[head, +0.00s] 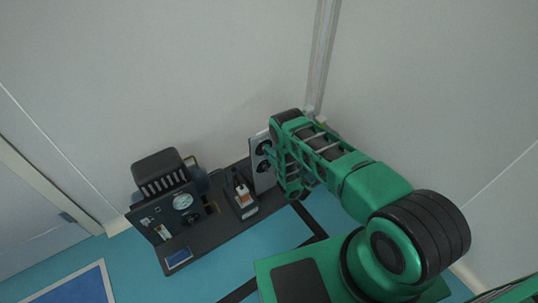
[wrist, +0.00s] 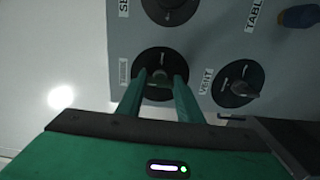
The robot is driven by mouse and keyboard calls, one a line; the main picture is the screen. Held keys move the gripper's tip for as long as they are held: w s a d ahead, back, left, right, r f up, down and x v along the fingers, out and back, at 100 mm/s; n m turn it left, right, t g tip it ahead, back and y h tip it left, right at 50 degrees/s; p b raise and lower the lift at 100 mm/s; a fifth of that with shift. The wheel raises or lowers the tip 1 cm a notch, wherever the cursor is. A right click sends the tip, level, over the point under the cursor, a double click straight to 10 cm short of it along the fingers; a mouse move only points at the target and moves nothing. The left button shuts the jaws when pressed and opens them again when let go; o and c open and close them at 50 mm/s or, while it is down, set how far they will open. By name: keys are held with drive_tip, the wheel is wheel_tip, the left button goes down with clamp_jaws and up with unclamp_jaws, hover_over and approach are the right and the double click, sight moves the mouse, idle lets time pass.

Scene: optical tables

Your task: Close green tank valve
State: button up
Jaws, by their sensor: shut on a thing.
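A grey upright valve panel (wrist: 212,40) fills the right part of the wrist view and also shows in the head view (head: 264,181). My gripper (wrist: 159,82) is shut on the small handle of a round black valve knob (wrist: 160,57), one green finger on each side. The label left of this knob is too blurred to read, so I cannot tell whether it is the green tank valve. In the head view my arm hides part of the panel.
Another black knob (wrist: 238,84), labelled VENT, sits right of the held one. A third black knob (wrist: 172,8) is above, cut off by the frame. A dark bench unit with a gauge (head: 183,202) and a small white-and-orange item (head: 243,195) stand left of the panel.

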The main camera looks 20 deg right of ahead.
drive_tip(key=shift+s+a+f, duration=0.15)
idle(0.4)
drive_tip(key=o, duration=0.9)
drive_tip(key=shift+o, duration=0.9)
drive_tip(key=v, duration=1)
drive_tip(key=shift+s, duration=0.2)
drive_tip(key=shift+d, duration=0.2)
